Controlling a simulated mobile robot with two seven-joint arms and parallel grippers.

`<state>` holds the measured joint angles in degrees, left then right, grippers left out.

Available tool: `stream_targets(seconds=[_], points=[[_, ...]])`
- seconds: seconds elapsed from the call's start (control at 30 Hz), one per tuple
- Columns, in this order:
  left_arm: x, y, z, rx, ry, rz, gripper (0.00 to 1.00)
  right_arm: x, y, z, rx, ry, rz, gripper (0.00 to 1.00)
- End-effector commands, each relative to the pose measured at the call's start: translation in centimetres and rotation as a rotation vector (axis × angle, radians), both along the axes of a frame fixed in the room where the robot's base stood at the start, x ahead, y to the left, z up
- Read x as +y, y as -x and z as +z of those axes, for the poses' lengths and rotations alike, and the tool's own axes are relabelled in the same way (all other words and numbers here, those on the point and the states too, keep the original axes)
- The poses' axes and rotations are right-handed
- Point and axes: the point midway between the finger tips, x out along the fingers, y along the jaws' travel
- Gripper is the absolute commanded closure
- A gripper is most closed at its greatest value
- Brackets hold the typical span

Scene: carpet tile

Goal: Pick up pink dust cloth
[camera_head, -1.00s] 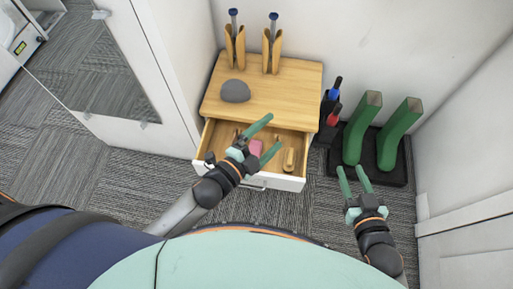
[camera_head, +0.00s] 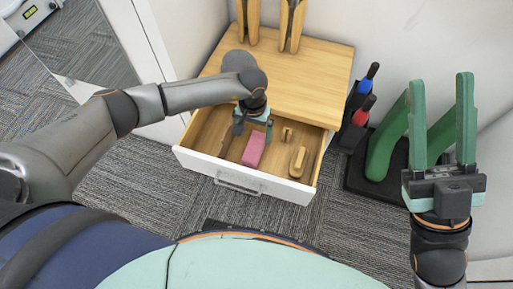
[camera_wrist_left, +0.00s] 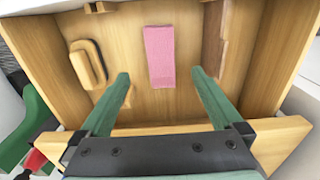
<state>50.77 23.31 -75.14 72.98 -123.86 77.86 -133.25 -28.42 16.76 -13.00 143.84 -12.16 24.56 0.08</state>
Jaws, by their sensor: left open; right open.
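The pink dust cloth (camera_head: 254,148) is a small flat block lying on the floor of the open wooden drawer (camera_head: 236,187). In the left wrist view the cloth (camera_wrist_left: 160,57) lies ahead of and between the two green fingers. My left gripper (camera_head: 253,131) is open and empty, pointing down over the drawer, just behind the cloth in the head view. Its fingers (camera_wrist_left: 160,74) do not grip the cloth. My right gripper (camera_head: 440,80) is open and empty at the right, its fingers pointing up in the picture, away from the drawer.
The drawer also holds a wooden brush-like piece (camera_head: 298,161), a small wooden piece (camera_head: 287,135) and a dark strip at the left. The cabinet top (camera_head: 310,85) overhangs the drawer's back.

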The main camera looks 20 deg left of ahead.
Motion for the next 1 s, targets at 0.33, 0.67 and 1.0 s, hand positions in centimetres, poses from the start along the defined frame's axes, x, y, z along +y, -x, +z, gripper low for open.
stream_targets(seconds=[0.33,0.67,1.0], points=[[0.0,0.1,-6.1,0.002,-0.001,-0.003,0.00,0.2,-0.1,-2.4,0.019,-0.017,0.025,0.55],[0.1,0.4,-9.7,0.004,0.002,0.000,0.00,0.3,-0.2,-4.2,0.035,-0.026,0.039,0.55],[0.2,0.3,-11.8,0.001,0.002,-0.001,0.00,0.5,-0.2,-5.3,0.041,-0.014,0.037,0.55]])
